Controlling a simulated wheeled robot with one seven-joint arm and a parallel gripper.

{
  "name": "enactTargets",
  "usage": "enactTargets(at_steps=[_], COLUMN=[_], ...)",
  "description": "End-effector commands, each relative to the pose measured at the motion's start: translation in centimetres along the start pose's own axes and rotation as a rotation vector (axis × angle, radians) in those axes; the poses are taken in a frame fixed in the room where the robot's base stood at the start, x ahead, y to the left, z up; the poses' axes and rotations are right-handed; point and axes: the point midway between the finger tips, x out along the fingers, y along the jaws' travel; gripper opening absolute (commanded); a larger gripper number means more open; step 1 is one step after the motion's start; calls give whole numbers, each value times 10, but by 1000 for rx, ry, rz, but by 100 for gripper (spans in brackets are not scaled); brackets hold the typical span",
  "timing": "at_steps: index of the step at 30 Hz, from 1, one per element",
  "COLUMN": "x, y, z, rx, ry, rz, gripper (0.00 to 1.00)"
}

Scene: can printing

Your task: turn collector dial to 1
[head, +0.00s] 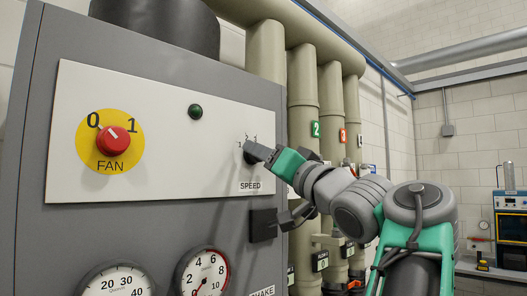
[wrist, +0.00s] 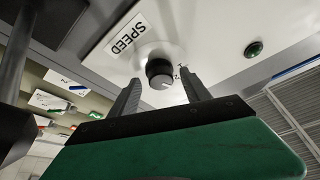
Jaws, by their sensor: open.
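No dial I see is labelled "collector". A red FAN dial (head: 113,141) sits on a yellow disc marked 0 and 1; its white mark points up and left, toward the 0 side. A black SPEED dial (wrist: 161,73) shows in the wrist view, with a white pointer line and small numbers beside it. My gripper (wrist: 162,80) is open, with one finger on each side of the SPEED dial and gaps visible between fingers and dial.
A green lamp (head: 195,111) sits on the panel between the dials. Two round gauges (head: 203,277) are below. Beige pipes (head: 303,95) stand right of the cabinet, close behind my arm. A dark box (head: 263,225) juts out below the SPEED label.

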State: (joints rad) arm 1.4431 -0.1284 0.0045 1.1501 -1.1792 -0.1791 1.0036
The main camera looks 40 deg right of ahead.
Motion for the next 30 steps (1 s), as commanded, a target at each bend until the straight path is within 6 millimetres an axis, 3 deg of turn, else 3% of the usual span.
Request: enactTargets(at_steps=[7, 27, 30], x=[2, 1, 1], y=[0, 0, 0], z=[1, 1, 1], rx=[1, 1, 1], ry=[-1, -1, -1], rz=[-2, -2, -2], gripper=[54, 0, 0])
